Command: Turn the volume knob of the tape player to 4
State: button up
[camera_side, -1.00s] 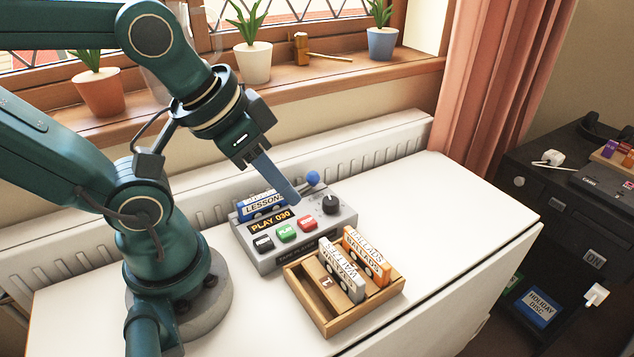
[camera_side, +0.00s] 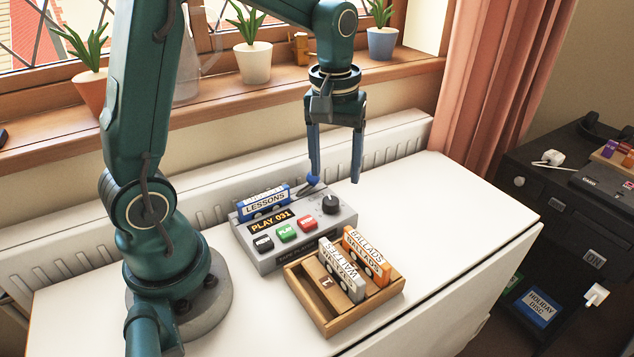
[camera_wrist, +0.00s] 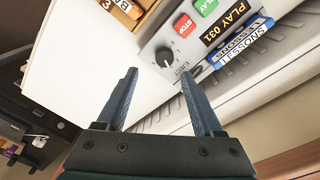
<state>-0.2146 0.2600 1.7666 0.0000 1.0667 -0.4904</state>
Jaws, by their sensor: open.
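The grey tape player (camera_side: 345,222) stands on the white table, its display reading PLAY 031. A blue cassette (camera_side: 265,203) marked LESSONS sits in its top. The round black volume knob (camera_side: 331,204) is at the player's right end. It also shows in the wrist view (camera_wrist: 165,57), with small scale marks around it too small to read. My gripper (camera_side: 335,182) points down above and behind the knob, jaws apart and empty. In the wrist view, the knob shows between and just beyond the open fingertips (camera_wrist: 158,76).
A wooden rack (camera_side: 316,318) with grey and orange cassettes stands close in front of the player. A ribbed radiator (camera_side: 400,136) and sill with potted plants lie behind. The table (camera_side: 455,215) is clear to the right.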

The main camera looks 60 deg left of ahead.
aim_at(331, 200)
jog(key=shift+s+a+f+g, duration=0.1)
jog(key=shift+a+f+g, duration=0.05)
jog(key=shift+f, duration=0.3)
jog(key=shift+s+a+f+g, duration=0.1)
jog(key=shift+f+g, duration=0.05)
jog(key=shift+f, duration=2.65)
grip_shut()
